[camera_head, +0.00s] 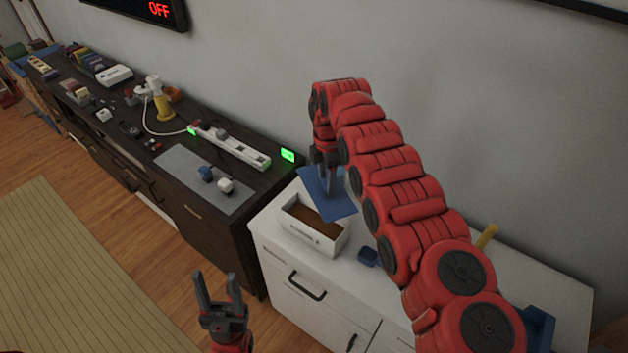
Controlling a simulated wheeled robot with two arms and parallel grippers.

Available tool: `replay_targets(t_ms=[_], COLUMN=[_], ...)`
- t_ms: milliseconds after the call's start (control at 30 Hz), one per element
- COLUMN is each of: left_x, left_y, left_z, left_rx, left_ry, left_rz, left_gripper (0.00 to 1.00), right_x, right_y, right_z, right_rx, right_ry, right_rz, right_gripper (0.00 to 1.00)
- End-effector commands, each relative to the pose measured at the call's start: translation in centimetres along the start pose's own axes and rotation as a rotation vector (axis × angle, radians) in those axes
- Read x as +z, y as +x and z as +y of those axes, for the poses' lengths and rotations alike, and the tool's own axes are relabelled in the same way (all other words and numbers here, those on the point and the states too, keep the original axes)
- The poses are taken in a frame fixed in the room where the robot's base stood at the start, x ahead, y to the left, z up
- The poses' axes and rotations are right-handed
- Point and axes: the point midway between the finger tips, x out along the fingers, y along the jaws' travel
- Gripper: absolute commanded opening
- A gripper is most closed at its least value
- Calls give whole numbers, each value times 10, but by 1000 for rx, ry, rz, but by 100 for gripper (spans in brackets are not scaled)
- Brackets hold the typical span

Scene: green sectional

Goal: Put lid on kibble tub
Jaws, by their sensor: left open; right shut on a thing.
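The kibble tub (305,237) is a white box with brown kibble inside, on the white cabinet's top near its left end. The lid (341,207) is a flat blue panel. My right gripper (328,186) is shut on the lid and holds it tilted above the back part of the tub. The kibble shows in front of the lid, and the tub's back rim is partly hidden. I cannot tell whether lid and tub touch. My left gripper (218,287) is open and empty, low in front of the white cabinet.
A small blue block (368,256) sits right of the tub on the white cabinet (275,258). A yellow cylinder (486,236) and a blue bin (538,325) are further right. A dark sideboard (200,228) with a power strip (232,147) and small items stands left.

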Motion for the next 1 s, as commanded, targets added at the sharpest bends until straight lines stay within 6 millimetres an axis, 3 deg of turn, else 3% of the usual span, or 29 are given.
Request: replay_targets(t_ms=[100,300,733,1000], left_x=[-2,-2,0,4], left_y=[10,13,0,-26], left_z=[0,-1,0,1], left_rx=[0,0,0,0], left_ry=[0,0,0,0], left_rz=[0,0,0,0], left_gripper=[54,54,54,54], right_x=[-17,-29,-32,-30], right_y=[9,18,44,75], right_z=[2,4,3,3], right_rx=[0,5,1,1], right_ry=[-274,-517,-545,-543], right_rz=[1,-2,0,0], right_gripper=[0,0,0,0])
